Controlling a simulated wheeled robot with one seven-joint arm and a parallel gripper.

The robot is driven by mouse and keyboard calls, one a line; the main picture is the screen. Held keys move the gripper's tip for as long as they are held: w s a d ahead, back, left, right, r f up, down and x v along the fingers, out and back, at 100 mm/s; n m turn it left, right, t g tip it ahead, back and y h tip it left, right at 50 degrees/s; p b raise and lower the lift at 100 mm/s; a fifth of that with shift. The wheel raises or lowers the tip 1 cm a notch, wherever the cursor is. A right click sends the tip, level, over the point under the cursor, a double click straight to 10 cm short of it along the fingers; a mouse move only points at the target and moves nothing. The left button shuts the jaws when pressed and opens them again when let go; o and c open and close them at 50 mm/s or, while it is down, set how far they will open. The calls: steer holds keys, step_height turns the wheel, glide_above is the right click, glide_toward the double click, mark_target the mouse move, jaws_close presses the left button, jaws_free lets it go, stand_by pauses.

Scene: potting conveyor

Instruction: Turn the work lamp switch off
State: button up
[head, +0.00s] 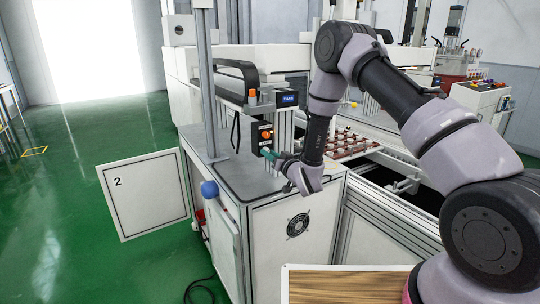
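A small black box with an orange knob (266,134) is fixed to a post at the back of the grey worktop; it looks like a switch, but I cannot read its label or tell its position. My gripper (271,156) is just below and in front of this box, pointing left, with small teal parts at its tip. The fingers are too small to tell whether they are open or shut. I cannot tell whether they touch the box. No lit lamp can be made out.
The grey worktop (232,178) is mostly clear left of my gripper. A blue ball (210,188) sticks out at the cabinet's left edge. A panel marked 2 (143,207) stands open at left. A brown tray (350,146) lies behind my arm.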

jaws_close()
steer(key=shift+n, duration=0.4)
steer(key=n, duration=1.1)
steer(key=shift+d, duration=0.1)
stand_by(0.4)
steer(key=o, duration=0.6)
jaws_free()
steer(key=shift+o, duration=0.2)
